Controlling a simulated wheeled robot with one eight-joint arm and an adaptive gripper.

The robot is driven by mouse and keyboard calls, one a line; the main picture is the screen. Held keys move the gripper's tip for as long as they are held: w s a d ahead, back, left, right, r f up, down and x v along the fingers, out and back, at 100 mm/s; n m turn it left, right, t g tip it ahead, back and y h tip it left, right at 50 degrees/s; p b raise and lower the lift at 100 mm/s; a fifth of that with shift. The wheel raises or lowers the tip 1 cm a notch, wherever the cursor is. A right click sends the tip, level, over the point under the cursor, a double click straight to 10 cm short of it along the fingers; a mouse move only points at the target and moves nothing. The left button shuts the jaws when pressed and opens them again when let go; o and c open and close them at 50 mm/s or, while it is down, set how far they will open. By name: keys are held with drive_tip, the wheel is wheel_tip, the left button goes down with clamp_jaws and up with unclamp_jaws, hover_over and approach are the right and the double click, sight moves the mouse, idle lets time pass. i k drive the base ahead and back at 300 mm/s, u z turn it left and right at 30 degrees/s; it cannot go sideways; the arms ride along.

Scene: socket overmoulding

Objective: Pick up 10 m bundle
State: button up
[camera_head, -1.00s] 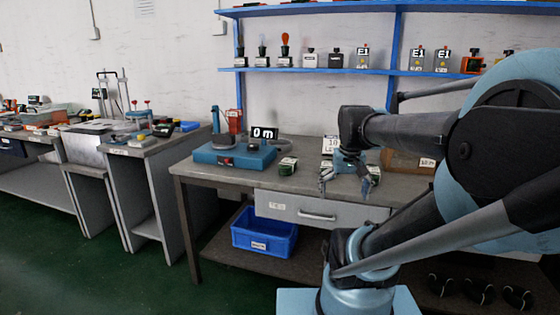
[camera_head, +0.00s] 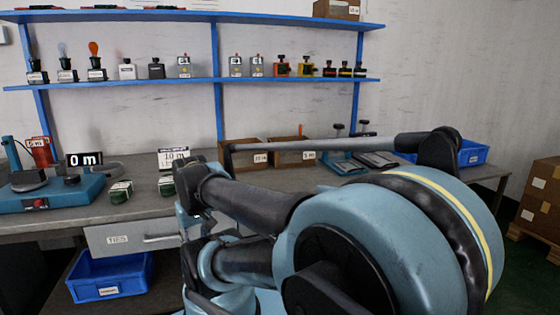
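No bundle can be clearly read as the 10 m one. A white sign that seems to read 10 m (camera_head: 173,158) stands on the workbench (camera_head: 50,222). A small green and white bundle-like item (camera_head: 121,192) lies left of it, and a similar one (camera_head: 166,186) lies just below the sign, beside my wrist. Two brown boxes, a left one (camera_head: 240,152) and a right one (camera_head: 288,146), stand further back with small length labels; their contents are hidden. My arm reaches over the bench front, and my gripper (camera_head: 184,216) is mostly hidden behind my own arm links, its fingers not distinguishable.
A blue device (camera_head: 50,197) with a 0 m display (camera_head: 84,159) sits at the left of the bench. A drawer marked TIES (camera_head: 117,239) is below, with a blue bin (camera_head: 110,278) underneath. Blue shelves (camera_head: 200,83) hold small parts. Cardboard boxes (camera_head: 540,205) stand at far right.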

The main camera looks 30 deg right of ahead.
sight(167, 186)
drive_tip(key=z, duration=2.45)
drive_tip(key=k, duration=1.3)
drive_tip(key=u, duration=0.95)
drive_tip(key=i, duration=1)
drive_tip(key=z, duration=0.05)
